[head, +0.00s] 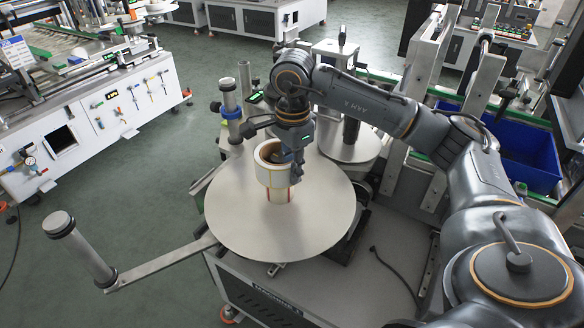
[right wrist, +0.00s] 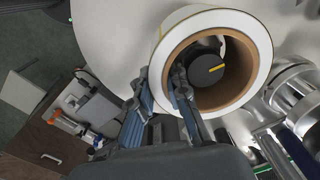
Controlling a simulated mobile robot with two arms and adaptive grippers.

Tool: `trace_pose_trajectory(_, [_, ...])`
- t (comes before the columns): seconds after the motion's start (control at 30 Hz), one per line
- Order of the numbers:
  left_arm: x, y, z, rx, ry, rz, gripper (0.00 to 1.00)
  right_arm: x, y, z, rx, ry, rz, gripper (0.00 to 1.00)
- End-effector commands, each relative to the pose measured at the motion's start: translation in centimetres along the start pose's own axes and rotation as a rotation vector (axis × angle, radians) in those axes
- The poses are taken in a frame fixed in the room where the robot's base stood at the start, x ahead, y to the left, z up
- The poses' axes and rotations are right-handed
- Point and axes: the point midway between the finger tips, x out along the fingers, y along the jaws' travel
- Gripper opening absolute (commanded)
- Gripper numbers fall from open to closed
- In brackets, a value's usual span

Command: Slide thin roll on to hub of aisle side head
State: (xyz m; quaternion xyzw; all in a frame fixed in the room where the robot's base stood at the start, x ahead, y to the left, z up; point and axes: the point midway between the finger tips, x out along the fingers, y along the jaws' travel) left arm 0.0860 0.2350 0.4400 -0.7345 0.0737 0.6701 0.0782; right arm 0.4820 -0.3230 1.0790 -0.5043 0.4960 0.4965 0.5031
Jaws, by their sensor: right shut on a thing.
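The thin roll (head: 264,178) is white with a brown core and is held above the large pale disc (head: 235,225) of the nearer head. My right gripper (head: 295,172) is shut on the roll's wall; in the right wrist view (right wrist: 162,88) one finger is inside the core and the other outside. In that view the roll (right wrist: 262,45) surrounds the dark round hub end (right wrist: 205,72) with a yellow mark, off-centre in the core opening. How far the roll is down the hub cannot be told. My left gripper is out of view.
A second, smaller disc (head: 365,150) with a dark hub stands behind. An upright roller (head: 231,100) is close to the left of my gripper. A swing arm with a roller (head: 78,248) reaches out at lower left. A blue bin (head: 522,155) is at right.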

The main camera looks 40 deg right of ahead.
Motion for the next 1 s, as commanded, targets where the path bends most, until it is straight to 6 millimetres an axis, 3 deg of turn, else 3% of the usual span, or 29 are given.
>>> trace_pose_trajectory(0.4, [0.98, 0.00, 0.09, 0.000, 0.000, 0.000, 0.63, 1.14, 0.00, -0.01, 0.000, 0.000, -0.001, 0.00])
trace_pose_trajectory(0.43, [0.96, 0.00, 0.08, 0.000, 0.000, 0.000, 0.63, 1.11, 0.00, -0.01, 0.000, 0.000, -0.001, 0.17])
trace_pose_trajectory(0.57, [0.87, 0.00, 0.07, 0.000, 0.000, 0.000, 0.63, 1.04, -0.01, 0.00, 0.000, 0.000, -0.001, 0.42])
trace_pose_trajectory(1.0, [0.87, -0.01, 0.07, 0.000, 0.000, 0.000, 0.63, 0.96, -0.16, 0.04, 0.001, -0.002, -0.007, 0.42])
